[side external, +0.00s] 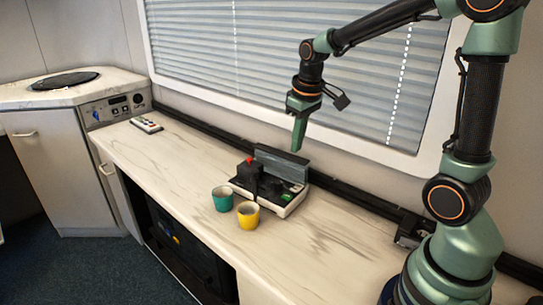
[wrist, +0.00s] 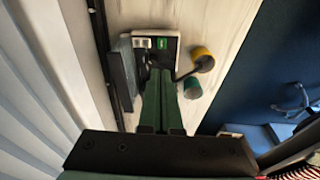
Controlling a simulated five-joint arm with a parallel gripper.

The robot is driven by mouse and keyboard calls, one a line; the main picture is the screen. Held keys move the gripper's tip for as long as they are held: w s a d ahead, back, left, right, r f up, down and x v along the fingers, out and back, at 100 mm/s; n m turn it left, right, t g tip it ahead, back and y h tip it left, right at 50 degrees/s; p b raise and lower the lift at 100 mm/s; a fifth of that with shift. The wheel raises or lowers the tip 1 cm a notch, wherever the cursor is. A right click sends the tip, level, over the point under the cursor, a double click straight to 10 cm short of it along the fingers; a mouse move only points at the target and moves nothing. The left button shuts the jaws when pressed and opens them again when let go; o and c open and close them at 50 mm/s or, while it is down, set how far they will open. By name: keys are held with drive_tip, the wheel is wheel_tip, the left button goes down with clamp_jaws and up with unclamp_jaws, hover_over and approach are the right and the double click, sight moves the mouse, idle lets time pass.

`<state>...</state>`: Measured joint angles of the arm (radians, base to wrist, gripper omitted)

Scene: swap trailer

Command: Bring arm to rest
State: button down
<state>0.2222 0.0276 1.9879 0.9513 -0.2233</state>
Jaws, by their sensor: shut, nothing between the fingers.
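My gripper (side external: 298,134) is shut and empty. In the side external view it points down in the air above the back edge of the counter, in front of the window blind. In the wrist view its green fingers (wrist: 162,120) lie together, over a black and white machine (wrist: 168,38). That machine (side external: 290,208) stands on the counter below my gripper, with a red knob and a raised grey lid at its back.
A teal cup (side external: 222,199) and a yellow cup (side external: 248,215) stand in front of the machine. A remote-like device (side external: 147,125) lies at the counter's far end. The wall and blind (side external: 260,70) are close behind my arm.

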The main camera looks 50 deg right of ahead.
drive_tip(key=s+a+r+t, duration=0.3)
drive_tip(key=s+a+r, duration=0.1)
drive_tip(key=s+a, duration=0.4)
drive_tip(key=shift+s+a+r+t, duration=0.3)
drive_tip(key=shift+s+r, duration=0.1)
drive_tip(key=shift+s, duration=0.45)
